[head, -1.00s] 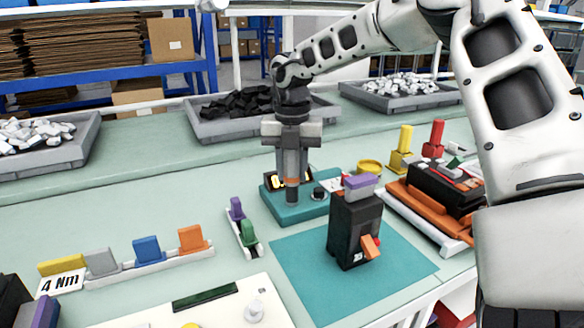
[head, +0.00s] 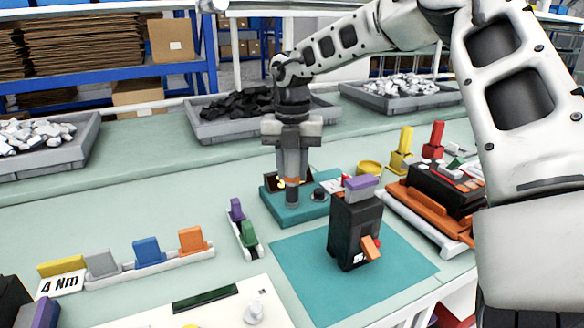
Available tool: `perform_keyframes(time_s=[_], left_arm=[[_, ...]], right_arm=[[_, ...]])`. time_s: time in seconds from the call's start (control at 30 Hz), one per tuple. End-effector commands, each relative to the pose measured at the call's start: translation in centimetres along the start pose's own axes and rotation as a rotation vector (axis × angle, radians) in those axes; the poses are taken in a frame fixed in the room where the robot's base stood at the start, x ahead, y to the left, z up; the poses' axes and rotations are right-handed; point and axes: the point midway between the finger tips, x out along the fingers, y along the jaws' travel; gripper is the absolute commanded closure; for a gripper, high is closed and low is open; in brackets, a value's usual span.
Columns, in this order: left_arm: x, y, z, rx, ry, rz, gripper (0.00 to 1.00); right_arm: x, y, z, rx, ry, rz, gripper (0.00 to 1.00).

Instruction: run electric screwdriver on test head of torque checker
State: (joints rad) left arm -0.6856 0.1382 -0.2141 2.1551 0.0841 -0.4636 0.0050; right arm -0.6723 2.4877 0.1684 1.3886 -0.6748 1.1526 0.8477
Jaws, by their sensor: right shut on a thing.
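My right gripper (head: 291,143) is shut on a grey electric screwdriver (head: 292,165) with an orange band, held upright with its tip down. The screwdriver stands over the left part of the teal torque checker (head: 303,212). Its lower end meets or hides the test head, so I cannot tell exact contact. The checker's small display behind the tool is dark and partly covered by it. A dark round knob (head: 319,194) shows to the right of the tool. My left gripper is not in view.
A black breaker (head: 352,230) with a purple top and orange lever stands on a teal mat (head: 290,262). A rack (head: 160,263) of coloured blocks and a "4 Nm" card (head: 62,284) lie left. An orange-and-white tray (head: 420,213) is right. Grey bins (head: 70,150) line the back.

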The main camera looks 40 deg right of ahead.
Motion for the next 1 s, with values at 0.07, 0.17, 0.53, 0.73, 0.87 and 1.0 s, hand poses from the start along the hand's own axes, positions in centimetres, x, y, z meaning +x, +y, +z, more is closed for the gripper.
perform_keyframes(time_s=[0.07, 0.17, 0.53, 0.73, 0.87, 1.0], left_arm=[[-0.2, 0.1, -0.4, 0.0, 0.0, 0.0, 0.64], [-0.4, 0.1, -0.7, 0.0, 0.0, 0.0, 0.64], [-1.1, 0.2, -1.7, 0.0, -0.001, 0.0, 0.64], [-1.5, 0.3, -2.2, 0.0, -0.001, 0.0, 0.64], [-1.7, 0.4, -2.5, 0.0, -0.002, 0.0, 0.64], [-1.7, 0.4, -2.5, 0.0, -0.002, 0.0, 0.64]], right_arm=[[-0.9, 0.1, 0.1, 0.0, -0.004, 0.003, 0.93], [-1.5, 0.1, 0.1, -0.001, -0.005, 0.003, 0.93], [-3.7, 0.1, 0.1, -0.001, -0.006, 0.003, 0.93], [-4.9, 0.1, 0.1, 0.0, -0.005, 0.003, 0.93], [-5.6, 0.1, 0.0, 0.0, -0.005, 0.003, 0.93], [-5.7, 0.1, 0.0, 0.0, -0.005, 0.003, 0.93]])
